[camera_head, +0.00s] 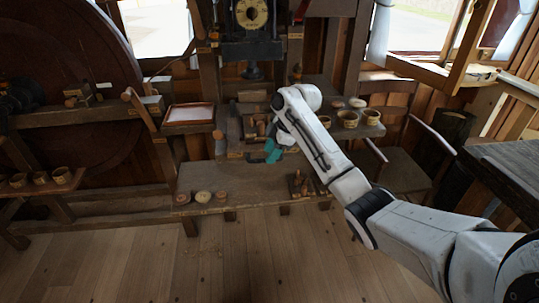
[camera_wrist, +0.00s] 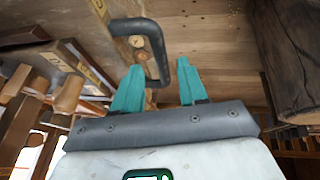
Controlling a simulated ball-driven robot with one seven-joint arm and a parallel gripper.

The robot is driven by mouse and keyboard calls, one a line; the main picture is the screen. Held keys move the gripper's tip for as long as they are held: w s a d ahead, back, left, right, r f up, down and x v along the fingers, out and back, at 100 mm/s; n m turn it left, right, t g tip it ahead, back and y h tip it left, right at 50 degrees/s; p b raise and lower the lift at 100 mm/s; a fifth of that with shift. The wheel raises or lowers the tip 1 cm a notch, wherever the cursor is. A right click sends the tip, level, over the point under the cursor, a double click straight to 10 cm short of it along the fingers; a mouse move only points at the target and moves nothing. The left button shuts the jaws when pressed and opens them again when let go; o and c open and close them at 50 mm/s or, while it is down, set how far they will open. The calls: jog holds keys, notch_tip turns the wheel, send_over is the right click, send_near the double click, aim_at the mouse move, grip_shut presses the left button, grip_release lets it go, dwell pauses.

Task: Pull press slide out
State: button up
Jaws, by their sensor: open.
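My gripper (camera_head: 268,153) has teal fingers and is open in front of the press on the bench in the head view. In the wrist view, a dark grey U-shaped handle (camera_wrist: 157,40) is fixed to a wooden front (camera_wrist: 125,50), which I take to be the press slide. The lower part of the handle reaches between the two open fingers of my gripper (camera_wrist: 158,84). I cannot tell whether either finger touches it.
A low bench (camera_head: 245,190) stands below my gripper, with several small round pieces (camera_head: 203,196) at left and a small rack (camera_head: 300,185) at right. Cups (camera_head: 348,119) stand on a shelf at right. A chair (camera_head: 405,160) is beside my arm. The front floor (camera_head: 270,260) is clear.

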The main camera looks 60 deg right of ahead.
jog(key=b+v, duration=0.1)
jog(key=v, duration=0.8)
dwell(0.3)
jog(key=w+a+f+m+y, duration=0.1)
jog(key=a+f, duration=0.5)
jog(key=a, duration=0.2)
jog(key=w+a+f+m, duration=0.1)
jog(key=w+a+f, duration=0.1)
jog(key=a+f, duration=0.5)
jog(key=s+a+f+m+g, duration=0.1)
jog(key=s+a+f, duration=0.2)
jog(key=a, duration=0.3)
jog(key=s+a+f+m, duration=0.2)
jog(key=s+a+f, duration=0.1)
jog(key=a, duration=0.4)
jog(key=s+a+f+m+g, duration=0.1)
jog(key=s+a+f, duration=0.15)
jog(key=s, duration=0.25)
jog(key=s+a+f+m, duration=0.1)
jog(key=s+a+f, duration=0.1)
jog(key=s+a, duration=0.25)
jog(key=s+d+f+m+g+h, duration=0.1)
jog(key=s+m+h, duration=0.1)
jog(key=s, duration=1)
jog(key=shift+s+f+g+h, duration=0.2)
jog(key=shift+g+h, duration=0.1)
jog(key=shift+g, duration=0.1)
jog(key=shift+d, duration=0.15)
